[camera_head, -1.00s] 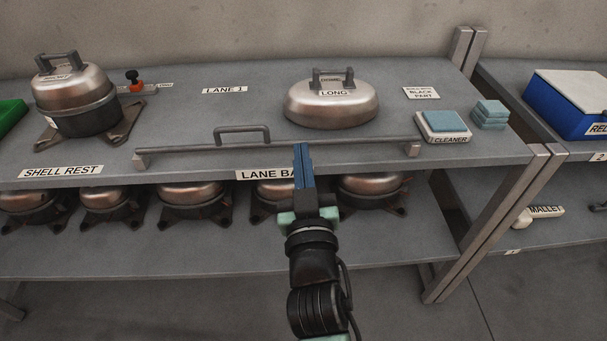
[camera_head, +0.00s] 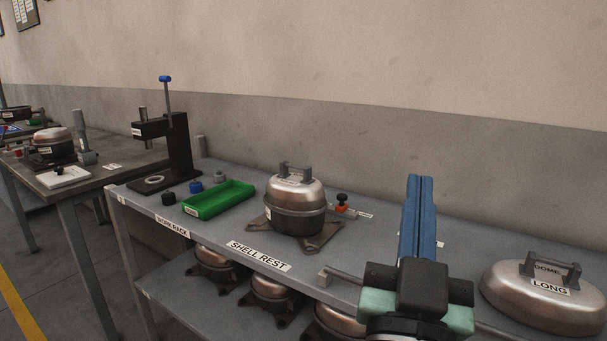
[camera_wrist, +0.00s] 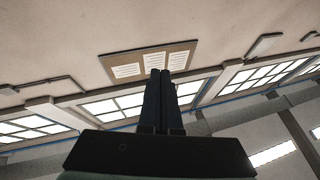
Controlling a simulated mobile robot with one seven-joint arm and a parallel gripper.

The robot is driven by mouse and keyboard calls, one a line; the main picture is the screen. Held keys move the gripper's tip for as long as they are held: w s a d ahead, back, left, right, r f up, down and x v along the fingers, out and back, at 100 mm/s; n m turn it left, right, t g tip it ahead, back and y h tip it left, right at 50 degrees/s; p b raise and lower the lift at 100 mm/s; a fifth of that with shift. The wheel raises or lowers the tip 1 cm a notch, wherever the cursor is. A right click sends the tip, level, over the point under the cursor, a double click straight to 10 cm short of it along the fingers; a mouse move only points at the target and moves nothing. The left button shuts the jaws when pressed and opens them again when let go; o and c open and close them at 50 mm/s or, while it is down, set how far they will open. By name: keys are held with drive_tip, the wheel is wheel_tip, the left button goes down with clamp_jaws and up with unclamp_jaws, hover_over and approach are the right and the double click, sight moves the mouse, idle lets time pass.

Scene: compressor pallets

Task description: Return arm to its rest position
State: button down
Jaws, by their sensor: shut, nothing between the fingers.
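My gripper (camera_head: 419,190) is at the right of the head view, raised in front of the shelf top with its blue fingers pointing up. The fingers are together with nothing between them. In the wrist view my gripper (camera_wrist: 160,75) also shows shut and empty, against the upper wall and windows. The gripper looks apart from the things on the shelf.
A compressor (camera_head: 295,208) stands by the SHELL REST label. A dome marked LONG (camera_head: 545,300) lies right of my gripper. A green tray (camera_head: 217,199) and a black press (camera_head: 178,150) are further left. Part of the lane bar (camera_head: 340,288) shows beside my gripper.

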drive_tip(key=s+a+r+n+t+y, duration=0.2)
drive_tip(key=s+a+r+t+y, duration=0.15)
drive_tip(key=a+r, duration=0.35)
drive_tip(key=s+a+r+n+t+y, duration=0.25)
drive_tip(key=s+a+r+y, duration=0.25)
drive_tip(key=r, duration=0.5)
wheel_tip(320, 180, up, 21)
drive_tip(key=g+p, duration=0.1)
drive_tip(key=p, duration=2.1)
drive_tip(key=shift+w+h, duration=0.4)
drive_tip(key=shift+h, duration=0.05)
drive_tip(key=shift+d+f, duration=0.1)
